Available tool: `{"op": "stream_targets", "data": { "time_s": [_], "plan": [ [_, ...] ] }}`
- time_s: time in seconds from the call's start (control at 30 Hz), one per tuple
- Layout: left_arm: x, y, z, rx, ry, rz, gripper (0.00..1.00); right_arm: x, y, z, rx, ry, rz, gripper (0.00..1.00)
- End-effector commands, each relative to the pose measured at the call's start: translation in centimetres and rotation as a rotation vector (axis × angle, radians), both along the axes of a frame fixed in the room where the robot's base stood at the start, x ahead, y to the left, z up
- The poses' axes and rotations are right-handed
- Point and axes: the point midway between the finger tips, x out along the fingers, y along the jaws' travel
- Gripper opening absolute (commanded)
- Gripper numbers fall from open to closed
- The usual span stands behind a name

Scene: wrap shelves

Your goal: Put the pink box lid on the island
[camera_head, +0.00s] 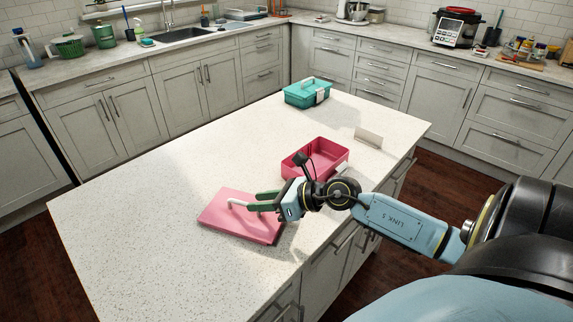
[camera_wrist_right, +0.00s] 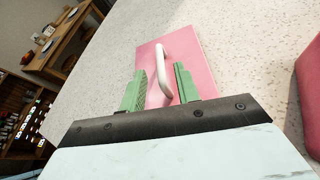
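The pink box lid (camera_head: 240,222) lies flat on the white speckled island (camera_head: 130,200), near its front edge. Its white handle (camera_head: 240,203) points up. The lid (camera_wrist_right: 195,60) also shows in the right wrist view, with the arched handle (camera_wrist_right: 163,62) between the fingers. My right gripper (camera_head: 262,201) is over the lid beside the handle. Its green fingers (camera_wrist_right: 161,82) are apart, with gaps on both sides of the handle. The pink box (camera_head: 316,158) stands open and empty-looking on the island, behind and right of the lid. My left gripper is not in view.
A teal box with a handle (camera_head: 307,93) stands at the far end of the island. A small cream card-like piece (camera_head: 368,137) stands near the right edge. The island's left and middle are clear. Counters with a sink and kitchen items line the walls.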

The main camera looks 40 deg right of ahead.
Motion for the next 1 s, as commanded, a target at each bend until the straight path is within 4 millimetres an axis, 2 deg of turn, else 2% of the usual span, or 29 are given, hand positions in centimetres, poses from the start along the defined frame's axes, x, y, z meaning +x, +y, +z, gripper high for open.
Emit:
{"op": "stream_targets", "data": {
  "time_s": [0.2,0.43,0.63,1.0],
  "plan": [
    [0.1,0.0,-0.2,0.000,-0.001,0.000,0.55,-3.2,-1.8,1.3,-0.002,0.004,0.002,0.32],
    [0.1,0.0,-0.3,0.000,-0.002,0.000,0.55,-5.3,-3.2,2.4,0.000,0.002,0.000,0.32],
    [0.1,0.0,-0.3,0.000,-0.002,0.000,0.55,-6.1,-3.7,2.9,0.000,0.000,0.001,0.32],
    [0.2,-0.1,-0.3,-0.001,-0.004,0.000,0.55,-6.1,-3.8,2.9,0.000,0.000,0.001,0.32]
  ]
}}
